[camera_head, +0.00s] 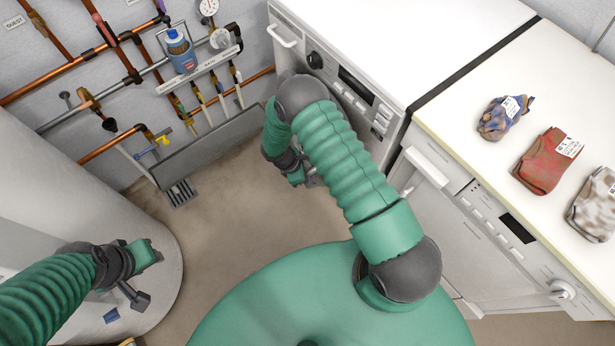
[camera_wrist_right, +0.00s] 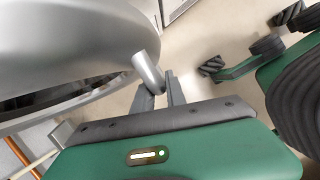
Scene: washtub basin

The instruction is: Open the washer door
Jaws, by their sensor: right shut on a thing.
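The white washer (camera_head: 350,40) stands at the top centre of the head view, its front mostly behind my right arm. Its round grey door (camera_wrist_right: 70,40) fills the upper left of the right wrist view. A pale rounded handle (camera_wrist_right: 148,72) sticks out at the door's edge. My right gripper (camera_wrist_right: 160,92) is shut on this handle; in the head view it (camera_head: 312,178) is low in front of the washer, partly hidden by my arm. How far the door stands from the washer body I cannot tell. My left gripper (camera_head: 150,278) is open and empty at lower left.
A second white appliance (camera_head: 440,200) stands to the right, with several folded sock bundles (camera_head: 545,160) on its top. Copper pipes (camera_head: 75,60) and valves run along the left wall. A large pale cylinder (camera_head: 60,200) stands at left. Bare floor (camera_head: 240,210) lies between.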

